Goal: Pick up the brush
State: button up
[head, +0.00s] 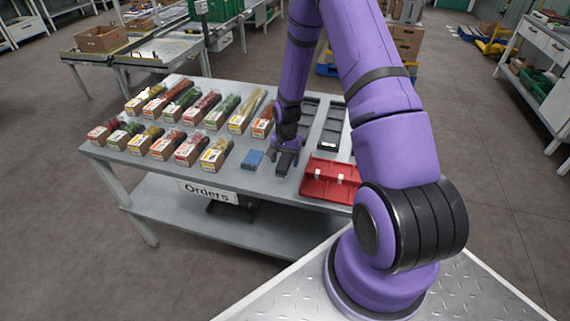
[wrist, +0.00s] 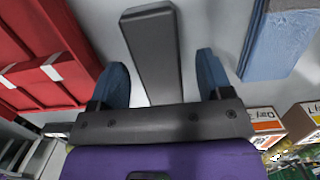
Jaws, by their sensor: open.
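A dark grey, long, flat-topped object, seemingly the brush (wrist: 150,40), lies on the grey table top. In the wrist view it runs between the two blue-tipped fingers of my gripper (wrist: 161,72), with space on both sides. Its bristles do not show. In the head view my gripper (head: 288,148) points down over the table, and the dark end of the brush (head: 284,166) shows just below it. My gripper is open and holds nothing. I cannot tell how far the fingers are above the table.
A blue folded cloth or pad (head: 252,158) lies close left of my gripper. A red tray (head: 331,181) sits to the right. Black trays (head: 330,135) lie behind it. Rows of produce boxes (head: 216,154) fill the table's left. An "Orders" sign (head: 208,192) hangs on the front edge.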

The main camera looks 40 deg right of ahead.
aim_at(285, 160)
jog(key=shift+f, duration=0.3)
jog(key=c, duration=1)
jog(key=shift+r, duration=0.2)
jog(key=shift+r, duration=0.55)
notch_tip(285, 160, up, 2)
jog(key=shift+r, duration=0.15)
jog(key=s+d, duration=0.3)
jog(key=s, duration=0.1)
jog(key=s+d+r, duration=0.1)
jog(key=s+d, duration=0.2)
jog(key=s, duration=0.1)
jog(key=s+d, duration=0.3)
jog(key=s, duration=0.2)
jog(key=shift+d+r, duration=0.1)
jog(key=shift+r, duration=0.05)
